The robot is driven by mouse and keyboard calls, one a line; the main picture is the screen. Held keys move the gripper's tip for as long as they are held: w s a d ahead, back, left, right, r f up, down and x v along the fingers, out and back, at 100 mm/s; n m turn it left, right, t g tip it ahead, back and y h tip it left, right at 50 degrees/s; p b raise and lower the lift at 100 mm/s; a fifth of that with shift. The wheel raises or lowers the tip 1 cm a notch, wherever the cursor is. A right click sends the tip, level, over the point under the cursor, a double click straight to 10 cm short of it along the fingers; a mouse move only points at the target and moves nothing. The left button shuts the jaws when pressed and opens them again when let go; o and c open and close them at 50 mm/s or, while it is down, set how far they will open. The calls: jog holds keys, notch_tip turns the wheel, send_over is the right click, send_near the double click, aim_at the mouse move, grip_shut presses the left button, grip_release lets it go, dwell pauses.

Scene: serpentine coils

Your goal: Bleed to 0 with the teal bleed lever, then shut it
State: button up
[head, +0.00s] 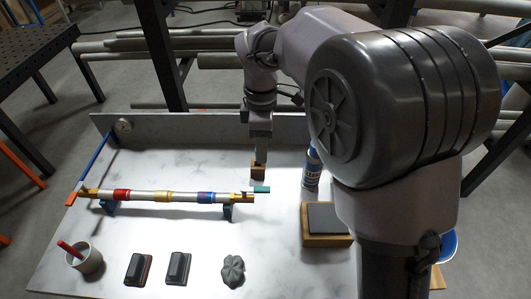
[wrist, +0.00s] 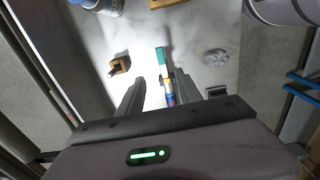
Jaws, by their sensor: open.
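The teal bleed lever (head: 261,189) is at the right end of a silver pipe (head: 146,197) with red, yellow and blue bands. The lever points outward, roughly in line with the pipe; it also shows in the wrist view (wrist: 160,56). An orange-red lever (head: 71,199) is at the pipe's left end. A round gauge (head: 123,126) stands behind, by a blue hose; its reading is too small to tell. My gripper (head: 260,158) is open and empty, behind and above the lever. In the wrist view the lever shows ahead, between the fingers (wrist: 158,88).
A notched wooden block (head: 258,173) stands close to my gripper. A blue-and-white can (head: 311,166) and a wooden box with a dark pad (head: 326,219) are to the right. A cup (head: 85,259), two dark blocks and a grey lump (head: 233,270) lie in front.

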aim_at(263, 188)
notch_tip(263, 188, down, 16)
jog(key=b, duration=0.5)
jog(key=shift+s+f, duration=0.1)
jog(key=shift+f, duration=0.05)
grip_shut()
dwell(0.8)
